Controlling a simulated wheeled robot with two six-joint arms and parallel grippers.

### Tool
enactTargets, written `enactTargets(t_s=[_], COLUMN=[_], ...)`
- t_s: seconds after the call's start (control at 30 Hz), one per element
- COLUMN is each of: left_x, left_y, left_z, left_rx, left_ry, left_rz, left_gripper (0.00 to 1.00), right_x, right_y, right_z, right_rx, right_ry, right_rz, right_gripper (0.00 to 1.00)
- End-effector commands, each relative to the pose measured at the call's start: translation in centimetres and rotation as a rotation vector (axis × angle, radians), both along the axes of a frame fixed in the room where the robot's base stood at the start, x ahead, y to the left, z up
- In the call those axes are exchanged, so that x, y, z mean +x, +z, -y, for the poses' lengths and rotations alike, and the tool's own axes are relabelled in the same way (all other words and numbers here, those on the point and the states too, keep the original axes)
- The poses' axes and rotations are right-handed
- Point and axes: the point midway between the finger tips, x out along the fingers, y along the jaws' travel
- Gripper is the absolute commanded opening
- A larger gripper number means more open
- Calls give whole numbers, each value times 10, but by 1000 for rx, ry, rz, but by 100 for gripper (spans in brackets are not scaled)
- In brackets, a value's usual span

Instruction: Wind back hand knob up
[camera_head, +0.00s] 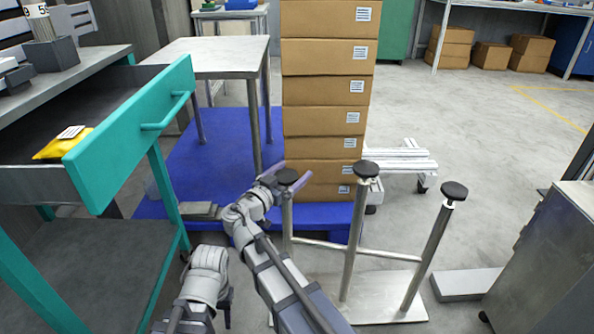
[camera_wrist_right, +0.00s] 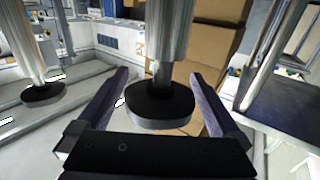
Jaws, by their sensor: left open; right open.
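A metal stand has three upright posts topped with black round knobs. The left knob (camera_head: 287,175) is at my right gripper (camera_head: 284,180), whose purple fingers are on either side of it. In the right wrist view this knob (camera_wrist_right: 160,107) sits between the two open fingers of my right gripper (camera_wrist_right: 160,110), with a gap on each side. The middle knob (camera_head: 365,169) and the right knob (camera_head: 454,191) stand free. Another knob (camera_wrist_right: 43,94) shows at left in the wrist view. My left gripper (camera_head: 197,316) is low at the bottom left, open and away from the stand; its fingertips are hard to see.
A stack of cardboard boxes (camera_head: 327,88) on a blue pallet (camera_head: 220,140) rises right behind the left knob. An open teal drawer (camera_head: 130,130) juts out at left, holding a yellow packet (camera_head: 62,146). A grey cabinet (camera_head: 548,262) stands at right.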

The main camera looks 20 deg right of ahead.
Motion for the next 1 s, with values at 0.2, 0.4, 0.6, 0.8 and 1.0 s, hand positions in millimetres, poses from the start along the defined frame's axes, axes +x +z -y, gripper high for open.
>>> enactTargets(t_s=[0.2,0.4,0.6,0.8,1.0], left_x=[0,0,0,0,0], left_y=[0,0,0,0,0], left_z=[0,0,0,0,0], left_rx=[0,0,0,0,0], left_ry=[0,0,0,0,0], left_rz=[0,0,0,0,0], left_gripper=[50,50,50,50,50], right_x=[0,0,0,0,-3], right_y=[0,0,0,0,0], right_z=[0,0,0,0,1], right_rx=[0,0,0,0,0], right_ry=[0,0,0,0,77], right_rz=[0,0,0,0,0], right_gripper=[90,67,45,25,25])
